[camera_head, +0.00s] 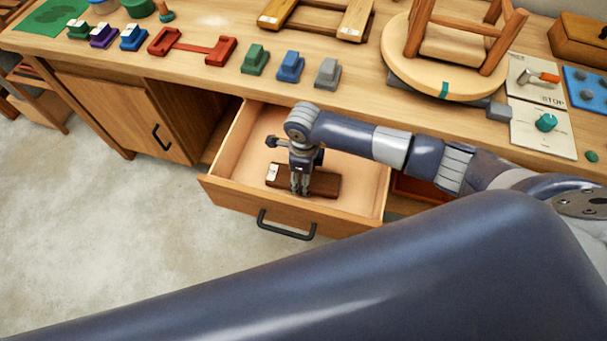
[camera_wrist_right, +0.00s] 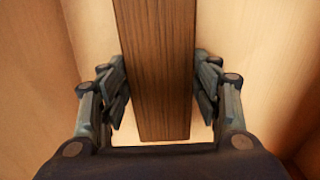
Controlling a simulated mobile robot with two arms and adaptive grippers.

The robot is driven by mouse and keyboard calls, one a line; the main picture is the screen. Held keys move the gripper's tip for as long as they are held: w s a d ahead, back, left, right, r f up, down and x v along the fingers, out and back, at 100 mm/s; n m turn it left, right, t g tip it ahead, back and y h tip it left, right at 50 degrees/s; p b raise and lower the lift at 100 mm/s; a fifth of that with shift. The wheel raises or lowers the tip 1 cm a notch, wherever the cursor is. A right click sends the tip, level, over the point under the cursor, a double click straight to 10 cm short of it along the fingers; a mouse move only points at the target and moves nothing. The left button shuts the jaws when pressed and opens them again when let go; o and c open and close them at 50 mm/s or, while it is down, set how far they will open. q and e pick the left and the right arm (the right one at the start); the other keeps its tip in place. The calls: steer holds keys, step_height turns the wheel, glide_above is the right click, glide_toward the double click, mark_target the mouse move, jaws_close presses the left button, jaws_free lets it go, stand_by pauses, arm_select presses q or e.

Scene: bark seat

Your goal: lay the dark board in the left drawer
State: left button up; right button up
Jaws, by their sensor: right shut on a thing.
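The dark board (camera_head: 325,184) is a dark brown wooden bar with a pale label near its left end. It is inside the open drawer (camera_head: 232,197), between its walls; I cannot tell whether it touches the drawer floor. My right gripper (camera_head: 300,190) reaches down into the drawer from above and is shut on the board. In the right wrist view the board (camera_wrist_right: 157,60) runs between the two fingers of the right gripper (camera_wrist_right: 160,90), with pale drawer wood around it. My left gripper is not in view.
A black handle (camera_head: 287,225) is on the drawer front. The bench top (camera_head: 215,85) above holds several coloured blocks, a red holder (camera_head: 192,46), a round stool (camera_head: 445,70) and panels at the right. A closed cupboard door (camera_head: 125,115) is left of the drawer.

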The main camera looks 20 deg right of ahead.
steer(key=shift+f+b, duration=0.3)
steer(key=shift+b, duration=0.05)
steer(key=o, duration=1.2)
steer(key=shift+o, duration=0.2)
steer(key=o, duration=0.3)
steer(key=shift+o, duration=0.2)
steer(key=shift+r, duration=0.15)
steer(key=shift+r+p, duration=2.55)
steer(key=shift+r, duration=0.85)
